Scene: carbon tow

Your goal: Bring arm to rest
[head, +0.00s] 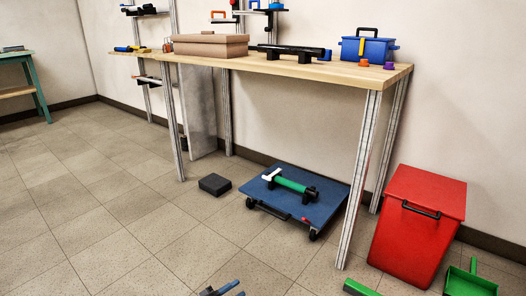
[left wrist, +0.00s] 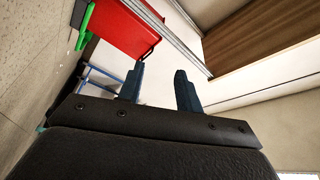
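My left gripper (head: 222,290) shows only in part at the bottom edge of the head view, low over the tiled floor. In the left wrist view its two dark fingers (left wrist: 160,90) stand apart with a clear gap and nothing between them. It is open and empty. My right gripper is not seen in the head view, and I cannot make it out in the left wrist view.
A wooden workbench (head: 340,79) stands by the wall. Under it is a blue platform cart (head: 262,188) carrying a green cylinder (head: 292,185). A red bin (head: 415,225) and green dustpan (head: 470,283) are at right. The floor at left is clear.

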